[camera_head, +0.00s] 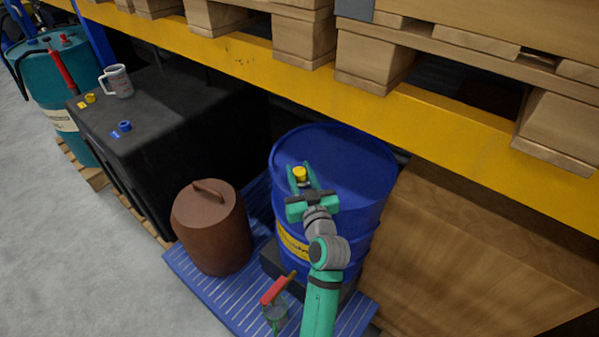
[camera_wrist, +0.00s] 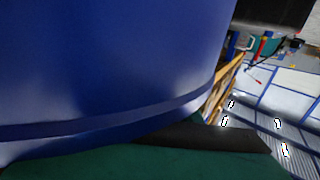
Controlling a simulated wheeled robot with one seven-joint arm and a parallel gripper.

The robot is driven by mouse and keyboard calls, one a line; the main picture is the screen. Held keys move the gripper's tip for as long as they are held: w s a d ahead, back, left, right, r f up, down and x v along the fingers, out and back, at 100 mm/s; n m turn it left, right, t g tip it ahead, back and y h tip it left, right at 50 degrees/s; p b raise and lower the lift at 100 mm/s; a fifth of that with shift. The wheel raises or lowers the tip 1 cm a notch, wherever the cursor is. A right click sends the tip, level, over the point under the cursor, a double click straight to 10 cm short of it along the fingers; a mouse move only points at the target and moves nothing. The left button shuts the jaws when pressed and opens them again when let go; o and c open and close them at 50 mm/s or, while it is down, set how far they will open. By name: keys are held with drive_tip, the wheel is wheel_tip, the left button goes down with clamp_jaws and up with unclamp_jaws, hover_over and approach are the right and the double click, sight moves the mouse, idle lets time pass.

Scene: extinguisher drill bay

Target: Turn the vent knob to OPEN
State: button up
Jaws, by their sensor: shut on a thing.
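A small yellow knob (camera_head: 300,173) shows at the top of the blue drum (camera_head: 345,155), toward its left side. My green gripper (camera_head: 301,181) reaches over the drum from the front, with its two fingers on either side of the knob and shut on it. No OPEN mark can be read, and the knob's angle is too small to tell. In the wrist view, the blue drum (camera_wrist: 110,60) fills much of the picture, and a dark green part of my gripper lies along the bottom. The knob is not seen there.
A yellow shelf beam (camera_head: 240,55) with wooden pallets runs behind and above the drum. A wooden crate (camera_head: 470,250) stands close on the right. A brown lidded container (camera_head: 212,230) stands left on the blue slatted pallet (camera_head: 215,285). A black tank (camera_head: 165,130) carries a mug (camera_head: 117,82).

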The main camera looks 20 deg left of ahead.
drive_tip(key=shift+m+t+h, duration=0.4)
drive_tip(key=shift+m+h, duration=0.2)
drive_tip(key=shift+h, duration=0.2)
drive_tip(key=shift+a+m+t+h, duration=0.1)
drive_tip(key=shift+m+t+h, duration=0.4)
drive_tip(key=shift+m+h, duration=0.6)
drive_tip(key=shift+a+m+t+h, duration=0.1)
drive_tip(key=shift+m+t+h, duration=0.5)
drive_tip(key=shift+h, duration=0.9)
drive_tip(key=m+h, duration=0.2)
drive_tip(key=h, duration=0.2)
drive_tip(key=m+h, duration=0.3)
drive_tip(key=h, duration=0.1)
drive_tip(key=shift+m+g, duration=0.3)
drive_tip(key=shift+g, duration=0.1)
drive_tip(key=m+g+h, duration=0.1)
drive_tip(key=m+h, duration=0.1)
drive_tip(key=h, duration=0.1)
drive_tip(key=m+g+h, duration=0.2)
drive_tip(key=h, duration=0.1)
drive_tip(key=shift+d+h, duration=0.15)
drive_tip(key=shift+h, duration=0.15)
drive_tip(key=m+g+h, duration=0.3)
drive_tip(key=shift+d+m+g, duration=0.1)
drive_tip(key=shift+m+g, duration=0.2)
drive_tip(key=shift+g, duration=0.1)
drive_tip(key=shift+f+g+h, duration=0.1)
drive_tip(key=shift+g+h, duration=0.2)
drive_tip(key=o, duration=1.1)
drive_tip(key=shift+c, duration=0.2)
